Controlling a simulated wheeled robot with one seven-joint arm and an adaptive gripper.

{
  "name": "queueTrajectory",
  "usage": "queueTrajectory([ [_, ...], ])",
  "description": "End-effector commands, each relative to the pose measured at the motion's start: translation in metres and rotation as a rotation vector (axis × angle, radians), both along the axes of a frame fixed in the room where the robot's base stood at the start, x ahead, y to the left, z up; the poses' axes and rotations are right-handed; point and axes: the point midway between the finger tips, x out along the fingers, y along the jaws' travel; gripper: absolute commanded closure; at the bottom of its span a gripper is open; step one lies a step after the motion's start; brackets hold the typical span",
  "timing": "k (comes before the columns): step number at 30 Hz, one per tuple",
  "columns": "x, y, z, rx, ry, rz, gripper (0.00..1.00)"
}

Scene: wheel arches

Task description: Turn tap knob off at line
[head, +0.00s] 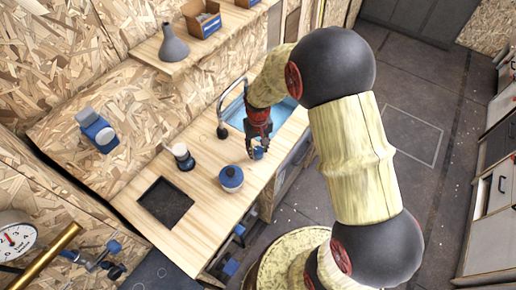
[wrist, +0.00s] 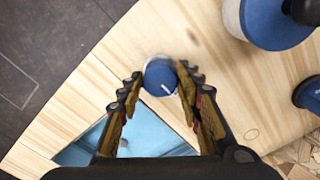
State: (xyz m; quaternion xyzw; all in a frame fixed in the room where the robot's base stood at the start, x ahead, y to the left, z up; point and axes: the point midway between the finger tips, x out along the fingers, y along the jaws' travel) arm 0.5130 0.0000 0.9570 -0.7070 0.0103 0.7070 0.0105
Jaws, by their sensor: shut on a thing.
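The tap knob (wrist: 160,76) is round and blue with a pale rim, on the wooden counter beside the sink. A short white line shows on its top, toward the lower right in the wrist view. My gripper (wrist: 159,82) has a fingertip on each side of the knob and is shut on it. In the head view, my gripper (head: 259,138) points down at the counter, with the knob (head: 257,154) just under the fingertips, partly hidden. The curved metal tap (head: 233,92) stands by the blue sink basin (head: 284,107). A mark on the counter for the knob's line cannot be made out.
A blue and white lidded pot (head: 231,179) stands close to the knob. A shelf (head: 185,58) with a grey funnel-shaped vessel (head: 173,44) is above.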

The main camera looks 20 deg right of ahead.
Motion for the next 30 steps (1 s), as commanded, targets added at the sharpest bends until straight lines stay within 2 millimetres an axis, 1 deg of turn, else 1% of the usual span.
queueTrajectory([
  [6, 0.000, 0.000, 0.000, 0.000, -0.001, 0.001, 0.90],
  [7, 0.000, 0.000, 0.000, 0.000, -0.001, 0.001, 0.64],
  [16, 0.000, 0.000, 0.000, 0.000, 0.000, 0.000, 0.47],
  [26, 0.000, 0.000, 0.001, 0.000, -0.001, 0.000, 0.46],
  [30, 0.001, 0.000, 0.013, 0.000, -0.001, 0.000, 0.46],
])
